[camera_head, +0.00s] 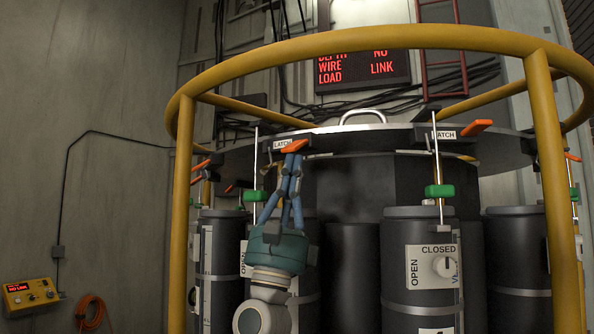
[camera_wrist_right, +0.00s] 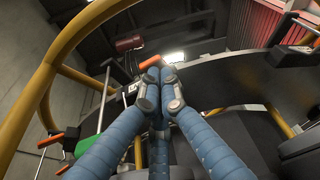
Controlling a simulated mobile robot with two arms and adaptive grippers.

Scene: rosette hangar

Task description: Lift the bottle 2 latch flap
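An orange latch flap (camera_head: 295,146) sits beside a LATCH label on the rim of the round plate. My right gripper (camera_head: 294,160) is just below this flap, with its blue fingers pointing up and their tips together. In the right wrist view the fingertips (camera_wrist_right: 157,76) meet right by the orange flap (camera_wrist_right: 149,63); whether they touch it I cannot tell. Nothing shows held between them. A dark bottle (camera_head: 308,285) stands behind my gripper, partly hidden. No bottle number is legible. My left gripper is not in view.
A yellow ring rail (camera_head: 545,120) with posts surrounds the rig. Another orange flap (camera_head: 477,127) is to the right, above a dark bottle (camera_head: 420,285) with an OPEN/CLOSED knob. Green clamps (camera_head: 440,191) sit on thin rods. A sign (camera_head: 362,68) hangs behind.

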